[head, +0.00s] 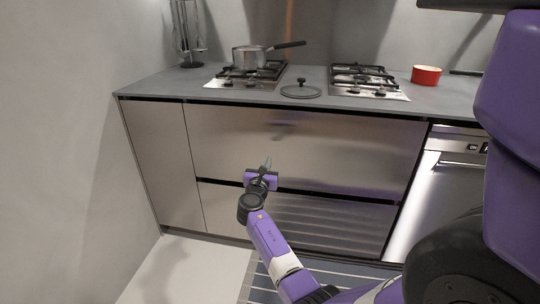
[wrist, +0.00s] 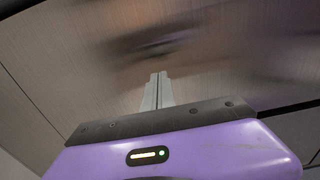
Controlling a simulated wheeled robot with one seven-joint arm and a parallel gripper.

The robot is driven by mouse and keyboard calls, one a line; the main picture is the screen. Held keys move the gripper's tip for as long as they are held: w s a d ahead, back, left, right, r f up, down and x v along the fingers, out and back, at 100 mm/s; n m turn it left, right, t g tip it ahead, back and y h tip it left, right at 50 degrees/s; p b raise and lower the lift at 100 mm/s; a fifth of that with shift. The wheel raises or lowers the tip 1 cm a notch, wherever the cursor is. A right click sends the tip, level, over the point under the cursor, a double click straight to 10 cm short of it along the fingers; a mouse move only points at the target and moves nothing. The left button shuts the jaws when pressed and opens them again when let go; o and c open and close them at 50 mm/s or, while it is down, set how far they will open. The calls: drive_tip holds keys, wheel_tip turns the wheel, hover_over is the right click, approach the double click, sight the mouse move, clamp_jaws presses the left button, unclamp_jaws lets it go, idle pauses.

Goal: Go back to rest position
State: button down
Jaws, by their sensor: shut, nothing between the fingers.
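My gripper (head: 266,163) is in front of the steel drawer fronts below the counter, near the gap between the upper drawer (head: 300,140) and the lower drawer (head: 310,222). In the wrist view its two fingers (wrist: 158,78) are together with nothing between them. My purple arm reaches up to it from the bottom of the head view. The drawer front behind the fingers shows blurred reflections in the wrist view. I cannot tell the exact distance between the fingertips and the drawer front.
On the counter (head: 310,112) are a saucepan (head: 249,58) on the left hob, a lid (head: 300,91), a right hob (head: 364,82) and a red pot (head: 426,75). A utensil stand (head: 187,35) is at the back left. A dishwasher (head: 440,190) is right. A striped runner (head: 262,284) lies below.

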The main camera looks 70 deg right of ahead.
drive_tip(key=a+p, duration=0.1)
drive_tip(key=a, duration=0.5)
drive_tip(key=shift+s+a, duration=0.25)
